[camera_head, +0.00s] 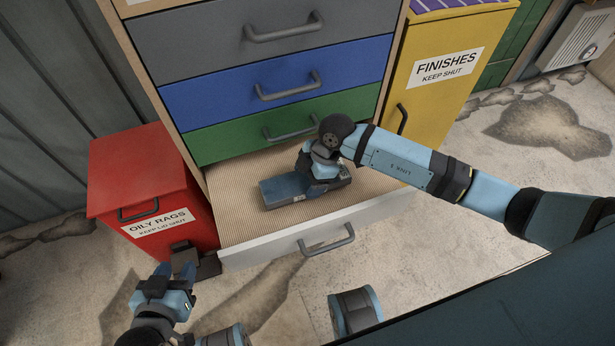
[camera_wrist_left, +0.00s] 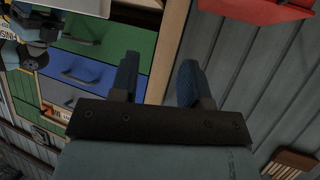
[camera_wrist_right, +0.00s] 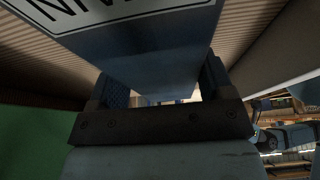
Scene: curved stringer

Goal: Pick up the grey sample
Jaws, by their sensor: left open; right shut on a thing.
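A blue-grey block (camera_head: 283,191), which looks like the grey sample, is at the open white drawer (camera_head: 240,228). My right gripper (camera_head: 322,184) is shut on it, low over the drawer's ribbed liner. In the right wrist view the block (camera_wrist_right: 150,50) fills the gap between the fingers and carries a white label with partly cut-off lettering. I cannot tell whether the block still touches the liner. My left gripper (camera_head: 187,262) is open and empty in front of the red bin; its spread fingers show in the left wrist view (camera_wrist_left: 160,80).
Shut green (camera_head: 220,140), blue (camera_head: 200,95) and grey (camera_head: 190,45) drawers stand above the open one. A red oily rags bin (camera_head: 130,170) is on the left. A yellow finishes cabinet (camera_head: 430,90) is on the right. Stained floor lies in front.

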